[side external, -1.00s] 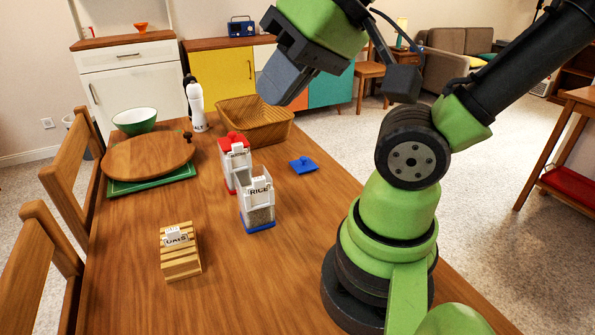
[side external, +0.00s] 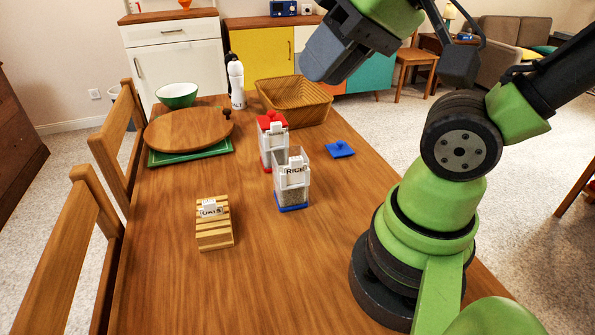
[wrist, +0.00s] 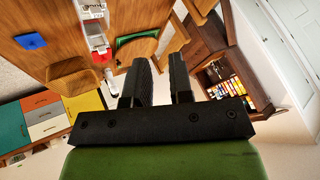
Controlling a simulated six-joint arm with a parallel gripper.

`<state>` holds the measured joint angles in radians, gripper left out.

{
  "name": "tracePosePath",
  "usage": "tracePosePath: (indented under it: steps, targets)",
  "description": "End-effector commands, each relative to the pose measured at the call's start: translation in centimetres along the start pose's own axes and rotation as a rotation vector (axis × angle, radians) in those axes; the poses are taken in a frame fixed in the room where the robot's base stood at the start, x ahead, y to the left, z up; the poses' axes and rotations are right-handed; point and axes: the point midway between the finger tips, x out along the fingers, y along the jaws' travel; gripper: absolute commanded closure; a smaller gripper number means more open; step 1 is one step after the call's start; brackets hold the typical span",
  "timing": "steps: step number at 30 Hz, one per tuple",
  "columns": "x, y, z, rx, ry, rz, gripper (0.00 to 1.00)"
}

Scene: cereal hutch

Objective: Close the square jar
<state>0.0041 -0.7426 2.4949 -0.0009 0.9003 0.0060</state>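The square clear jar labelled RICE (side external: 291,185) stands upright on the table with a blue base and an open top. It also shows at the top edge of the wrist view (wrist: 92,12). A flat blue lid with a small knob (side external: 339,149) lies on the table to its right, apart from it; it also shows in the wrist view (wrist: 31,41). My gripper (side external: 318,72) is raised well above the table, beyond and above the jars in the picture. In the wrist view, the gripper's fingers (wrist: 158,62) are apart with nothing between them.
A red-lidded jar (side external: 272,143) stands close behind the RICE jar. A wicker basket (side external: 292,98), white bottle (side external: 236,84), round board (side external: 187,131) and green bowl (side external: 177,95) stand farther back.

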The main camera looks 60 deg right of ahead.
Motion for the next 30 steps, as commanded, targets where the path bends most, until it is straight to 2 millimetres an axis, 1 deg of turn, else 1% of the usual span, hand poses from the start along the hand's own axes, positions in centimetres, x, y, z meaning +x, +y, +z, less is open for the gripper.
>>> tracePosePath:
  steps: [1, 2, 3, 5, 8, 9, 11, 12, 14, 15, 17, 18, 20, 21, 23, 24, 27, 30]
  targets:
    - [0.1, 0.1, -0.4, 0.021, -0.003, 0.012, 0.68]
    - [0.2, 0.2, -0.8, 0.042, -0.006, 0.022, 0.61]
    - [0.5, 0.3, -1.5, 0.083, -0.010, 0.041, 0.60]
    - [1.0, 0.8, -3.0, 0.166, -0.018, 0.080, 0.60]
    - [2.3, 2.4, -6.2, 0.355, -0.030, 0.164, 0.60]
    - [3.0, 3.3, -7.5, 0.439, -0.032, 0.199, 0.60]
    - [4.1, 5.0, -9.3, 0.565, -0.034, 0.253, 0.60]
    - [4.8, 6.2, -10.5, 0.648, -0.034, 0.286, 0.60]
    - [6.0, 8.4, -12.0, 0.774, -0.034, 0.338, 0.60]
    - [6.8, 10.1, -12.8, 0.859, -0.032, 0.371, 0.60]
    - [8.1, 12.8, -13.8, 0.984, -0.028, 0.421, 0.60]
    - [9.0, 14.7, -14.3, 1.069, -0.025, 0.453, 0.60]
    - [10.2, 17.8, -14.7, 1.195, -0.019, 0.501, 0.60]
    - [11.1, 19.9, -14.8, 1.279, -0.015, 0.534, 0.60]
    - [12.3, 23.2, -14.5, 1.404, -0.006, 0.580, 0.60]
    - [13.1, 25.4, -14.1, 1.483, 0.001, 0.610, 0.60]
    - [14.7, 30.1, -12.6, 1.659, 0.016, 0.674, 0.60]
    - [15.8, 33.5, -11.0, 1.792, 0.030, 0.722, 0.60]
